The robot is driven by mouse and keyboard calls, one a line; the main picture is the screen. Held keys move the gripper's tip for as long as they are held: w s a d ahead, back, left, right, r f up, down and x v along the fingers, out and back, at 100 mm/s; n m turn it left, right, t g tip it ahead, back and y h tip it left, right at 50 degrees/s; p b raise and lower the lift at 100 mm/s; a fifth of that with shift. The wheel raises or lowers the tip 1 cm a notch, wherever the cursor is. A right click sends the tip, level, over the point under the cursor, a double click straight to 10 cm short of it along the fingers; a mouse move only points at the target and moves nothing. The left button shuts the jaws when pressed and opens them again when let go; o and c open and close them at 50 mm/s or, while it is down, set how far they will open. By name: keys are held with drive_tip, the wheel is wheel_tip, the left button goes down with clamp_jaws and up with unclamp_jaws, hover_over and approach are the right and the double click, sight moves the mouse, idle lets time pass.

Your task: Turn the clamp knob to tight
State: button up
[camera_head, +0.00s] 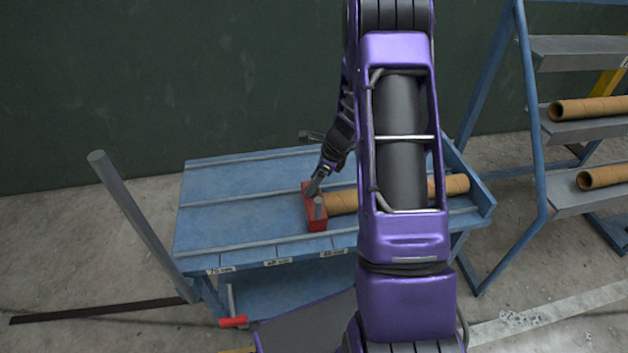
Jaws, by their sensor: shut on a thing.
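A red clamp block (317,217) sits on the blue table, against the left end of a brown cardboard tube (342,202). A short grey upright piece (319,208) stands at its front part. My gripper (315,187) comes down from the upper right onto the block's top, behind that grey piece. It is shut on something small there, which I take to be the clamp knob. The fingers hide most of it, and its angle and any markings cannot be made out.
The blue table (225,188) has raised rails and white labels along its front edge. A grey post (135,215) leans at the left. A red-handled lever (233,322) is below the front. A rack (578,130) with tubes stands right. The table's left half is clear.

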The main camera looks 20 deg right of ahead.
drive_tip(key=n+g, duration=0.1)
drive_tip(key=n, duration=0.2)
drive_tip(key=n+g, duration=0.1)
drive_tip(key=n, duration=0.2)
drive_tip(key=shift+w+y+p, duration=0.2)
drive_tip(key=shift+y+p, duration=0.2)
drive_tip(key=n+g, duration=0.2)
drive_tip(key=n, duration=0.3)
drive_tip(key=shift+w+n, duration=0.1)
drive_tip(key=shift+n, duration=0.2)
drive_tip(key=n+g+h, duration=0.1)
drive_tip(key=n, duration=0.2)
drive_tip(key=n+g+h, duration=0.1)
drive_tip(key=n, duration=0.2)
drive_tip(key=shift+w+a+b, duration=0.1)
drive_tip(key=shift+w+b, duration=0.05)
drive_tip(key=shift+b, duration=0.2)
drive_tip(key=shift+a+n+g+h, duration=0.1)
drive_tip(key=shift+n+g+h, duration=0.25)
drive_tip(key=shift+n, duration=0.95)
drive_tip(key=shift+n+g+h, duration=0.25)
drive_tip(key=shift+n+h, duration=0.2)
drive_tip(key=shift+n, duration=0.85)
drive_tip(key=o, duration=1.4)
drive_tip(key=p+v, duration=0.2)
drive_tip(key=v, duration=1.5)
drive_tip(key=shift+w+a+r, duration=0.1)
drive_tip(key=shift+r, duration=0.1)
